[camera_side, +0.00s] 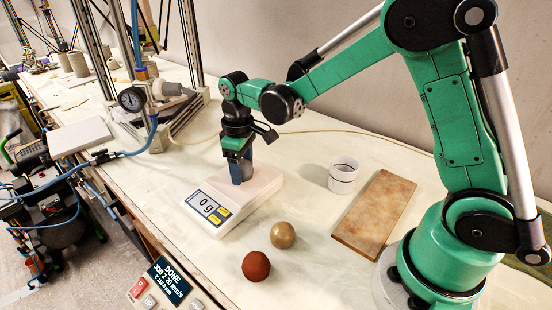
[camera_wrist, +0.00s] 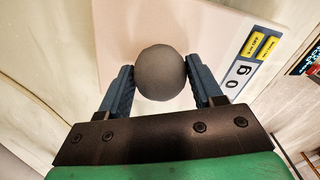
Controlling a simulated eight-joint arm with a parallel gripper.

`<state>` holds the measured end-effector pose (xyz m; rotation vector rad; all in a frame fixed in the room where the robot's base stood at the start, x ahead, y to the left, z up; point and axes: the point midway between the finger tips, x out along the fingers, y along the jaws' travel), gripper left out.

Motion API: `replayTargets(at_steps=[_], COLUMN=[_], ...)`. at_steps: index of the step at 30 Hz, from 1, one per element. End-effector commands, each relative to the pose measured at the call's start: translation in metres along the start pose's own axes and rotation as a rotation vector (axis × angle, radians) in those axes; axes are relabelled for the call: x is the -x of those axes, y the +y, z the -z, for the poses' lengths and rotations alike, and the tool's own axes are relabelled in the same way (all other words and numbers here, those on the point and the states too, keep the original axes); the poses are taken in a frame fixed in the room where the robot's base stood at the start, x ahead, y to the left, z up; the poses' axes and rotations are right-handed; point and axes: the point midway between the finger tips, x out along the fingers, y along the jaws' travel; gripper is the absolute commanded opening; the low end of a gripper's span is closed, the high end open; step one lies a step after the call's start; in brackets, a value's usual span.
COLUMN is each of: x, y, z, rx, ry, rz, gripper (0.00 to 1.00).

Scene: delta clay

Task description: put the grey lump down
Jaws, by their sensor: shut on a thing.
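The grey lump (camera_wrist: 160,72) is a round ball held between the two blue fingers of my gripper (camera_wrist: 160,78) in the wrist view. The scale's display (camera_side: 208,208) reads 0 g. The lump is over the scale's plate; I cannot tell from these views how small the gap beneath it is.
A tan ball (camera_side: 282,235) and a red-brown ball (camera_side: 256,267) lie in front of the scale. A white cup (camera_side: 343,175) and a brown board (camera_side: 375,212) stand to the right. A control panel (camera_side: 168,283) reading DONE is at the front edge. Bare table lies between scale and cup.

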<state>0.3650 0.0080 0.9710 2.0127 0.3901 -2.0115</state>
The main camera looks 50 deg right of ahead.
Motion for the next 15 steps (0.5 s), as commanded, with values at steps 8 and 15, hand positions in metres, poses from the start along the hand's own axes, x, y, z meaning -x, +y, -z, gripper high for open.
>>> replayTargets(at_steps=[8, 15], x=[0.002, 0.029], y=[0.0, 0.0], z=[0.0, 0.0], rx=[0.0, 0.0], ry=[0.0, 0.0], rz=[0.0, 0.0], gripper=[0.0, 0.0])
